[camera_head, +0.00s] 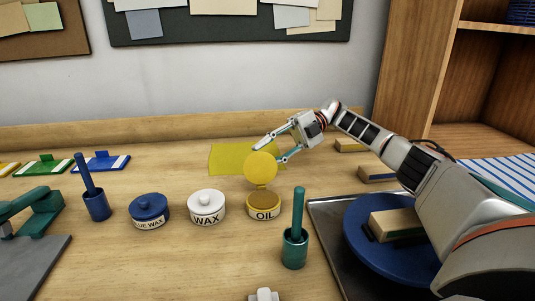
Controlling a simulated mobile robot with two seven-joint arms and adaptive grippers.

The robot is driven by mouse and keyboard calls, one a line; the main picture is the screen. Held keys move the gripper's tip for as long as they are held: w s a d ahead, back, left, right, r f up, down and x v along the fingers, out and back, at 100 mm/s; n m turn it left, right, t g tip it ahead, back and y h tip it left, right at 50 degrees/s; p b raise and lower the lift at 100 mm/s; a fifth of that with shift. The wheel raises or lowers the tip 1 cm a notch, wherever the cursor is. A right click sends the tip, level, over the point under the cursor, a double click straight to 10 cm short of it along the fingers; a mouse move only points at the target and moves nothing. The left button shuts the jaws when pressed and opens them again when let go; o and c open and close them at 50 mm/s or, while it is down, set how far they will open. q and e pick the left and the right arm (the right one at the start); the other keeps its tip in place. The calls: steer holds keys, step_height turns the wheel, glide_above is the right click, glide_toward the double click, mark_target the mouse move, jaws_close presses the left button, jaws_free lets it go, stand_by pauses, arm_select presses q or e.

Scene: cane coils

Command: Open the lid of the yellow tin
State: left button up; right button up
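The yellow tin (264,210), labelled OIL, stands on the table in the head view. Its round yellow lid (261,168) stands up at the tin's back edge, hinged open, with its face towards me. The brownish inside of the tin shows. My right gripper (269,153) is just behind and above the lid, its two thin fingers spread apart. One fingertip is at the lid's top and the other at its right side; whether they touch it I cannot tell.
A white WAX tin (206,207) and a blue wax tin (149,210) stand to the left. A green cup with a handle (295,248) is front right. A blue cup (97,206) is far left. A yellow sheet (230,158) lies behind. A tray (325,225) lies under my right arm.

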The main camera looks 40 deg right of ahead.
step_height(320, 180, up, 10)
stand_by(0.6)
steer(key=shift+c, duration=0.4)
